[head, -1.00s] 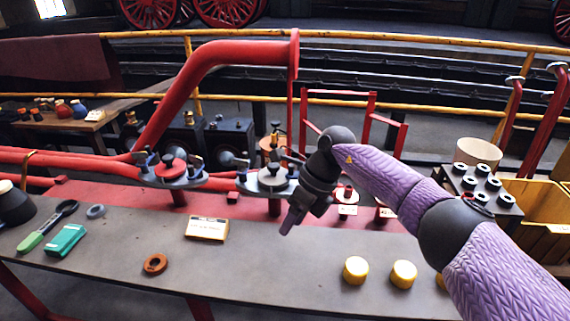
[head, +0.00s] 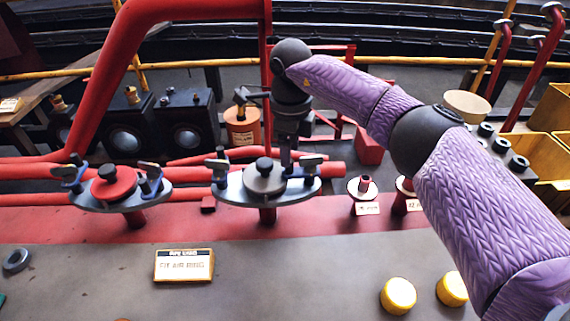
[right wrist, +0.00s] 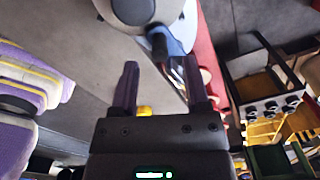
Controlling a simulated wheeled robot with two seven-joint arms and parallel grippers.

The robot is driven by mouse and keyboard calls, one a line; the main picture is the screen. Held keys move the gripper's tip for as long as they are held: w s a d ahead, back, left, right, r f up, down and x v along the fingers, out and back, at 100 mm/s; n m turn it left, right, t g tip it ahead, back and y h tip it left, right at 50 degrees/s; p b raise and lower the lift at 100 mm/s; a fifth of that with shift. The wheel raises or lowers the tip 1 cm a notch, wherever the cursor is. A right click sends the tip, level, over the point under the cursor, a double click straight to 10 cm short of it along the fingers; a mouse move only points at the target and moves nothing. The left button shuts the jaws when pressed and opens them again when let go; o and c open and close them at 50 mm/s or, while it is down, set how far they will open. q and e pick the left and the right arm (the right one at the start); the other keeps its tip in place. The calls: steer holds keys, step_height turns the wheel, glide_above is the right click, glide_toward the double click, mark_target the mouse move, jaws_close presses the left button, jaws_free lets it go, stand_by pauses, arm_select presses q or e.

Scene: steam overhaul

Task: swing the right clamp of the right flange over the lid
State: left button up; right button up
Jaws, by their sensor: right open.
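The right flange (head: 238,192) is a grey disc on a red pipe stub, with a grey lid (head: 264,179) and black knob on top. Its right clamp (head: 313,161), with a grey head and blue post, stands at the right rim; the left clamp (head: 217,166) is at the left rim. I cannot tell whether the right clamp's arm lies over the lid. My right gripper (head: 287,160) points down just left of the right clamp. In the right wrist view, its open fingers (right wrist: 162,82) have the dark clamp end (right wrist: 159,46) just beyond and between them; contact is unclear. My left gripper is not in view.
The left flange (head: 128,204) with a red lid (head: 113,183) stands to the left. A sign (head: 184,265) and yellow caps (head: 398,296) are on the grey bench. Small red posts (head: 363,187) stand right of the right flange. Red pipes run behind.

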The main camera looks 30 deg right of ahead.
step_height(320, 180, down, 4)
steer(key=shift+r+b, duration=0.2)
steer(key=shift+b, duration=0.4)
steer(key=shift+r, duration=0.1)
jaws_close()
